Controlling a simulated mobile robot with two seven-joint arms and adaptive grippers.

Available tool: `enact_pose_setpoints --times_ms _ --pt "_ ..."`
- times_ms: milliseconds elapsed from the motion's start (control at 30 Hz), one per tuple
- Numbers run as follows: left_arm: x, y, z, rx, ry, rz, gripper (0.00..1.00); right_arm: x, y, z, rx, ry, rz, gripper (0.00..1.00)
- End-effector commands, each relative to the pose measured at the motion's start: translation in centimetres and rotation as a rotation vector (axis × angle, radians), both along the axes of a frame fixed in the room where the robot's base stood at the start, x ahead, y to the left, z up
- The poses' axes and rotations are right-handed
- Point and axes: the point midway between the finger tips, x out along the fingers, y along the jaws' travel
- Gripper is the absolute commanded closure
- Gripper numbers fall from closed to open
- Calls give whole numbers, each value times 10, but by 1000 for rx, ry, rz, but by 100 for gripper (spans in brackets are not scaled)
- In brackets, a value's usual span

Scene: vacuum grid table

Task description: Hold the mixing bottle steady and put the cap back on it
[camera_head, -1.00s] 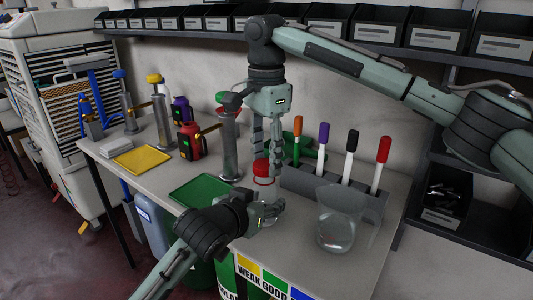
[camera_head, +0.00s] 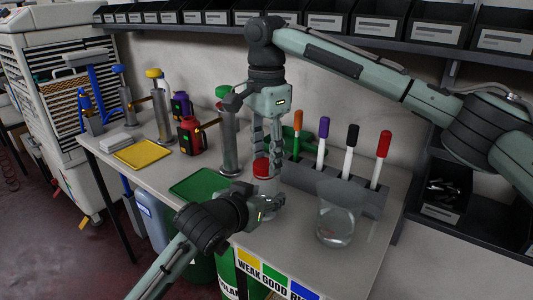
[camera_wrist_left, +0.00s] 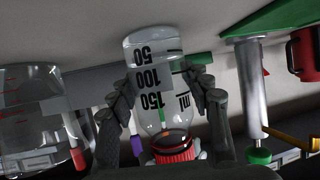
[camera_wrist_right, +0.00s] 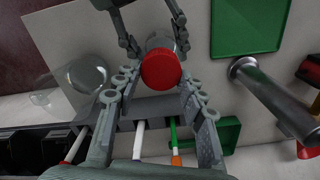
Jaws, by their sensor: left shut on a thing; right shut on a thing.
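The mixing bottle (camera_wrist_left: 155,75), clear with black volume marks, appears upside down in the left wrist view. It stands upright near the table's front in the head view (camera_head: 266,187). My left gripper (camera_head: 265,205) is shut around its body from the front left. The red cap (camera_wrist_right: 161,69) is at the bottle's mouth, in line with it; it also shows in the left wrist view (camera_wrist_left: 175,156). My right gripper (camera_head: 262,155) points down from above and is shut on the cap. I cannot tell whether the cap is seated or threaded.
A grey rack with several markers (camera_head: 349,150) stands close behind and right. A clear beaker (camera_head: 336,226) stands to the right. A green tray (camera_head: 197,185) and a metal cylinder (camera_head: 230,150) are to the left. Black bins (camera_head: 328,22) line a shelf above.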

Motion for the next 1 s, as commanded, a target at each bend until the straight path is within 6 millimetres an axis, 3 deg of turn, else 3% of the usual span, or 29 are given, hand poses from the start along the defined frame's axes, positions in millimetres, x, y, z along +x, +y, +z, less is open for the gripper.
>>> enact_pose_setpoints --times_ms 133,400,500,833,867,1000 --pt "0 0 0 0 1 0 100 -1 0 -1 1 3 -128 68" --pt "0 0 0 0 1 0 100 -4 0 -1 2 4 -681 68" --pt "0 0 -1 0 1 0 100 -5 0 0 2 2 -801 68" --pt "0 0 -1 1 2 0 100 -4 -1 0 0 0 -850 68" --pt "0 0 -1 1 2 0 100 -4 -1 0 0 0 -850 58" --pt "0 0 -1 1 2 0 100 -4 -1 0 0 0 -849 41"
